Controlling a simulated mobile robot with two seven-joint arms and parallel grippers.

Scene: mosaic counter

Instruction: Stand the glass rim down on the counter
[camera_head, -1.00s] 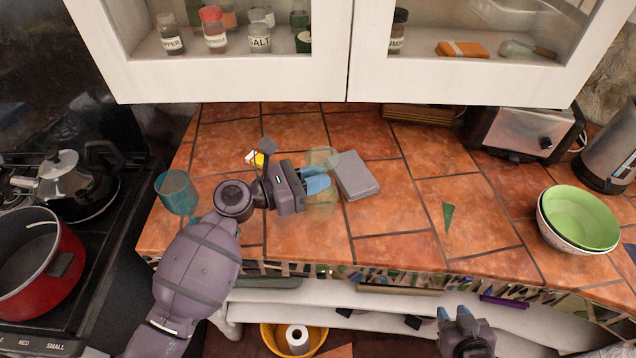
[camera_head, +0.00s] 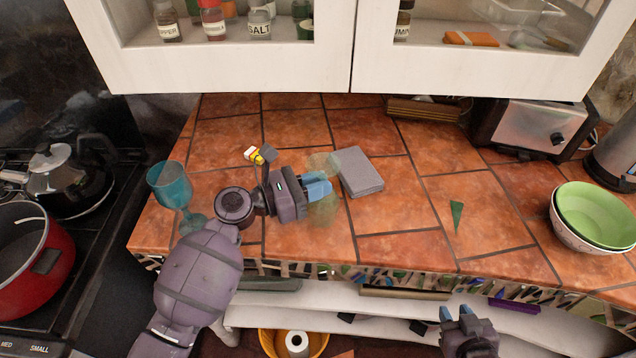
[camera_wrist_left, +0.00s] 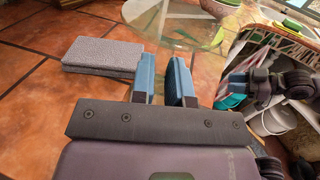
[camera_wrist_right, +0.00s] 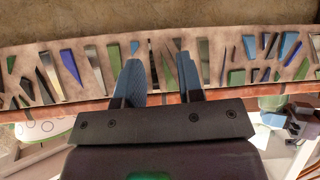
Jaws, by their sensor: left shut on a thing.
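A clear, faintly yellow-green glass (camera_head: 323,210) is at my left gripper (camera_head: 318,186), over the middle of the tiled counter (camera_head: 400,220). The gripper is shut on its narrow middle, with a wider see-through part on each side of the fingers. In the left wrist view the clear glass (camera_wrist_left: 165,22) shows beyond the left fingers (camera_wrist_left: 166,80). It is too transparent to tell which end is the rim or whether it touches the counter. My right gripper (camera_head: 455,316) is open and empty, low in front of the counter's mosaic edge; its fingers (camera_wrist_right: 158,82) stand apart.
A grey block (camera_head: 360,170) lies just right of the held glass. A teal goblet (camera_head: 170,184) stands at the counter's left edge. A small yellow-and-white item (camera_head: 254,154) lies behind my left wrist. Stacked bowls (camera_head: 590,215) and a toaster (camera_head: 530,130) are at the right. Tiles right of the block are mostly clear.

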